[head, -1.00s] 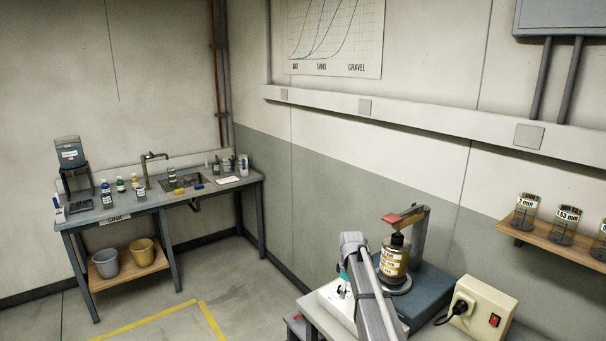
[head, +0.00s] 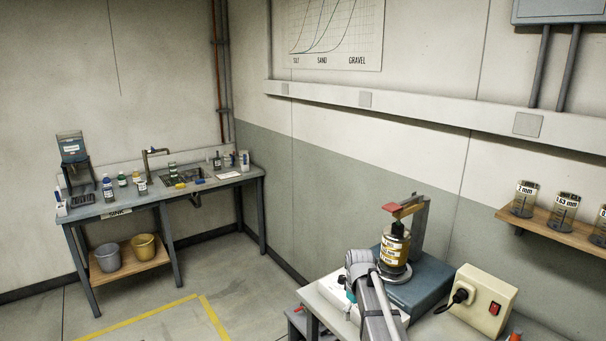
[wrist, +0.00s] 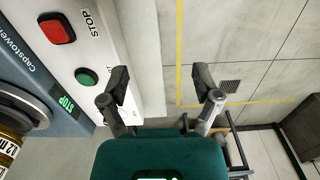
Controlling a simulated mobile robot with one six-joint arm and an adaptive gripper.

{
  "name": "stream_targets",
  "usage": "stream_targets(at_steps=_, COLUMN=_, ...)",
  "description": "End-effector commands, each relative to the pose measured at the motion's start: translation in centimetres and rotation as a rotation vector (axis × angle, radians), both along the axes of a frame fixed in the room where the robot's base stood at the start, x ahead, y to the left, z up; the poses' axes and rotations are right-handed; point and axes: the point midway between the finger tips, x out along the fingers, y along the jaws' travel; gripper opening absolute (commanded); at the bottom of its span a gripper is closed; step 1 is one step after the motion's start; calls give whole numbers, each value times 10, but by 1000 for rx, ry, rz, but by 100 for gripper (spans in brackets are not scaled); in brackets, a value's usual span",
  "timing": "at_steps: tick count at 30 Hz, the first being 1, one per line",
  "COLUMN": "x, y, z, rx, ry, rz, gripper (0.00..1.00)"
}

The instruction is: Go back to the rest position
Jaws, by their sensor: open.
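My gripper (wrist: 160,97) shows in the wrist view with its two dark fingers spread apart and nothing between them. It hangs near the edge of a white control panel (wrist: 146,45) with a red button (wrist: 57,29) and a green button (wrist: 86,77). Behind the arm, a labelled jar (head: 394,250) stands on the blue-grey machine (head: 428,284) under a red-topped bracket (head: 404,208).
A cream box with a red switch (head: 495,308) stands right of the machine. A shelf (head: 553,231) with labelled jars is on the right wall. A sink bench (head: 108,212) with bottles stands at the back left. The floor with yellow lines (head: 140,318) is clear.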

Motion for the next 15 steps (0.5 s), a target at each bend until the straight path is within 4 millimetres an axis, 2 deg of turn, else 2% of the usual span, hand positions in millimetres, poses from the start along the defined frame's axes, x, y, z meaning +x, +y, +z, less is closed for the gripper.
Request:
stream_targets(at_steps=1, x=-23, y=-1, z=-11, rx=0, ry=0, rz=-40, gripper=81)
stream_targets(at_steps=2, x=-32, y=-2, z=-14, rx=0, ry=0, rz=-67, gripper=81)
stream_targets(at_steps=9, x=-130, y=-8, z=-48, rx=0, ry=0, rz=-354, gripper=81)
stream_targets(at_steps=12, x=-161, y=-9, z=-58, rx=-1, ry=-1, rz=-457, gripper=81)
stream_targets(at_steps=15, x=-182, y=-10, z=-64, rx=-1, ry=-1, rz=-532, gripper=81)
